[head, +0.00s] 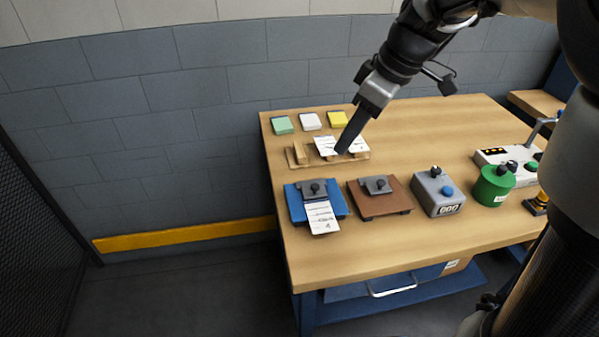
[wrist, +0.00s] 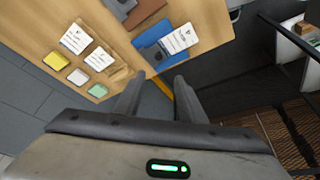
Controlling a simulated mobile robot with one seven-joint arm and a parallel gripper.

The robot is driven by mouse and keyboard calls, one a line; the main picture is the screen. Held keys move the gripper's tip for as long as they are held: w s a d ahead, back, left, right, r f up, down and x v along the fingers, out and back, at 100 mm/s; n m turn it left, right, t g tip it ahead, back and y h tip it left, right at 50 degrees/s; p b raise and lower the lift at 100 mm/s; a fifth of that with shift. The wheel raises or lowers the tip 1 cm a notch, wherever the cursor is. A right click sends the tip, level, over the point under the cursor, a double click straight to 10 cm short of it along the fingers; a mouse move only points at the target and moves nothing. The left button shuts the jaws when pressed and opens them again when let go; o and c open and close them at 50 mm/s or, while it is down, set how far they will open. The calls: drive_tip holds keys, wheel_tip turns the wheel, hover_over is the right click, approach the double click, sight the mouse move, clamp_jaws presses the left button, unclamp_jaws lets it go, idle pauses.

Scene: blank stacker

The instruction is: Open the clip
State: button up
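A blue board (head: 294,207) with a dark grey clip (head: 313,187) and black knob stands at the table's front left. A printed white card (head: 321,217) lies on it below the clip and overhangs the front edge. A brown board (head: 392,208) with a similar clip (head: 377,184) stands to its right, with no card seen on it. My gripper (head: 342,150) is above the wooden card rack, behind the two boards. In the wrist view my gripper (wrist: 160,82) has its fingers apart and nothing between them; the blue board (wrist: 150,37) shows beyond the fingertips.
A wooden rack (head: 298,156) holds printed cards (head: 325,146). Green (head: 282,124), white (head: 310,121) and yellow (head: 338,118) pads lie behind it. A grey counter box (head: 437,196), a green drum (head: 492,187) and a white panel (head: 491,156) stand to the right. The back right tabletop is clear.

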drive_tip(key=b, duration=0.2)
approach(315, 186)
drive_tip(key=shift+m, duration=0.3)
drive_tip(key=x, duration=0.7)
drive_tip(key=shift+f, duration=0.25)
clamp_jaws()
drive_tip(key=shift+w+r, duration=0.1)
